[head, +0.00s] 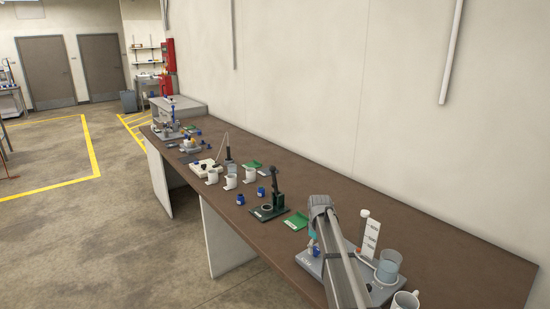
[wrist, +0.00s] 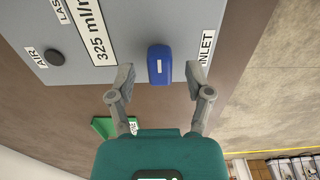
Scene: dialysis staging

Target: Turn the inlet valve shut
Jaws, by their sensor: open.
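The inlet valve's blue handle (wrist: 160,64) sits at the edge of a grey panel (wrist: 120,30) in the wrist view, beside the INLET label (wrist: 207,47). It has a small white mark and runs lengthwise up and down the picture. My gripper (wrist: 160,72) is open, one finger on each side of the handle, with a gap visible on both sides. In the head view the blue handle (head: 316,252) shows small on the grey unit (head: 312,264), near the end of my arm; the fingers are hard to make out there.
The panel also has a black AIR knob (wrist: 54,57) and a "325 ml/min" label (wrist: 88,25). A clear beaker (head: 387,267), a white-labelled cylinder (head: 370,238) and a mug (head: 405,300) stand right of my arm. A green card (head: 296,221) and dark stand (head: 270,208) lie farther along the bench.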

